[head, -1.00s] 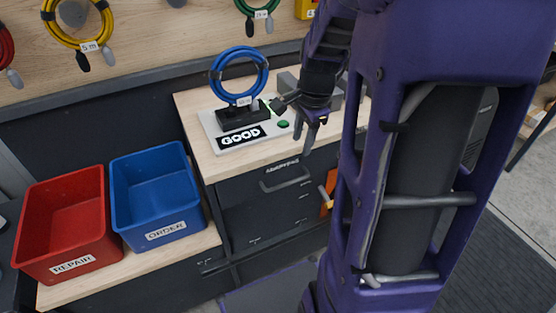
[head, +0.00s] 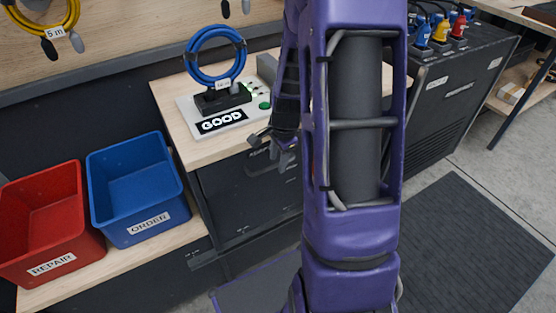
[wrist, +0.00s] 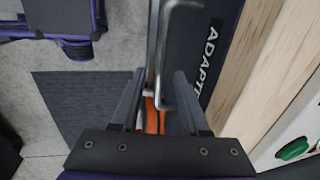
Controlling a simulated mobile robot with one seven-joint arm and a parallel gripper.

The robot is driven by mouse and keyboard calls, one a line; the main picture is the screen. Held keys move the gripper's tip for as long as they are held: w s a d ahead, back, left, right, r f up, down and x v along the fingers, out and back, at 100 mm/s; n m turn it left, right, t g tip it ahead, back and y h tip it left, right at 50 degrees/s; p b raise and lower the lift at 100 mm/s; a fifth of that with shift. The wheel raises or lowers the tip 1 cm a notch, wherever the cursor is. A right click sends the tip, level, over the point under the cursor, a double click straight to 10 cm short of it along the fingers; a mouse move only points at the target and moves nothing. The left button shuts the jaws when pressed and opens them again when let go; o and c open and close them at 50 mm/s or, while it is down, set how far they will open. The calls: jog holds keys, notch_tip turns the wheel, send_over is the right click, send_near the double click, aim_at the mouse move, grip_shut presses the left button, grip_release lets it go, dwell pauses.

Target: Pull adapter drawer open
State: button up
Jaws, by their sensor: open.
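The adapter drawer (head: 240,200) is a dark front under the bench top, and it looks shut. Its label shows partly in the wrist view as "ADAPT", on the dark drawer front (wrist: 200,85). The drawer's grey bar handle (wrist: 164,50) stands out from the front. My gripper (head: 278,148) is by the upper part of the drawer, just under the bench edge. In the wrist view, my gripper (wrist: 161,80) is open, with a finger on each side of the handle's line. I cannot tell whether either finger touches the handle. My arm hides the drawer's right side in the head view.
A tester with a GOOD sign (head: 222,121) and a blue cable coil (head: 186,62) is on the bench top above. A blue ORDER bin (head: 140,190) and a red REPAIR bin (head: 45,225) stand left. Something orange (wrist: 152,118) shows between my fingers.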

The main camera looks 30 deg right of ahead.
grip_shut()
dwell(1.5)
